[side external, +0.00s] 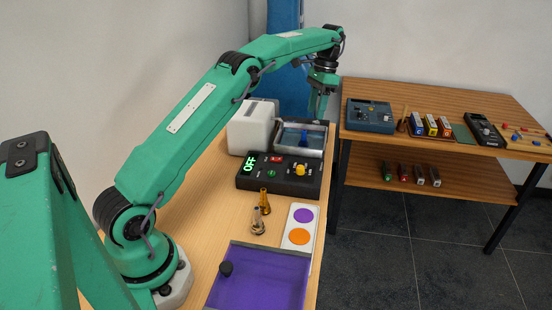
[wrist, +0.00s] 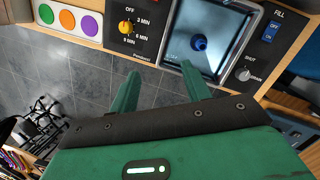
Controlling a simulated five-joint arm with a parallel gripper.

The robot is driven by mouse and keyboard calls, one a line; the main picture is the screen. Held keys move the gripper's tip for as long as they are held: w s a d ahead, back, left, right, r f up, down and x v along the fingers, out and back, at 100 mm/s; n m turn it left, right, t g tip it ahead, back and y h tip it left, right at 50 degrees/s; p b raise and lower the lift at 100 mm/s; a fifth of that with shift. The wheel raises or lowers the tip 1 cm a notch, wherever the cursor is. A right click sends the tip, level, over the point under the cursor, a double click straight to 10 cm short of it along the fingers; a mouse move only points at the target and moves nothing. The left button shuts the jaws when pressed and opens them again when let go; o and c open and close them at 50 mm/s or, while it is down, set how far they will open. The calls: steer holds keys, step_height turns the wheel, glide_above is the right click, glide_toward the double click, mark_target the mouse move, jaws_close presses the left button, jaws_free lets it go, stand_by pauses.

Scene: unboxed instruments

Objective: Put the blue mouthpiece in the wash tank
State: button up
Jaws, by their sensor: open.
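The wash tank (side external: 313,153) is a metal-rimmed basin at the far end of the near table, and it also shows in the wrist view (wrist: 240,45). The blue mouthpiece (wrist: 200,43) stands inside the tank on its floor; it also shows in the side view (side external: 304,137). My gripper (side external: 319,108) is above the tank's far side. In the wrist view my gripper (wrist: 160,86) is open with nothing between its fingers. The right fingertip overlaps the tank's near rim in the picture, apart from the mouthpiece.
A black control box (side external: 279,178) with a yellow knob and an OFF display stands beside the tank. A white box (side external: 249,127) is behind it. Brass and silver mouthpieces (side external: 262,207), a card with coloured dots (side external: 300,227) and a purple tray (side external: 262,279) are nearer. A second table (side external: 400,155) holds instruments.

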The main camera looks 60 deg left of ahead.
steer(key=s+d+m, duration=0.2)
steer(key=s+d, duration=1.2)
steer(key=d, duration=0.1)
steer(key=shift+s+d+m+y, duration=0.25)
steer(key=shift+s+m+y, duration=0.1)
steer(key=shift+m+y, duration=0.05)
stand_by(0.5)
steer(key=s+r+n+t, duration=0.3)
steer(key=s+t, duration=0.1)
steer(key=s, duration=0.5)
steer(key=s+r+n+t, duration=0.3)
steer(key=s+r+t, duration=0.1)
steer(key=s, duration=0.6)
steer(key=shift+s+d, duration=0.15)
steer(key=shift+d, duration=0.15)
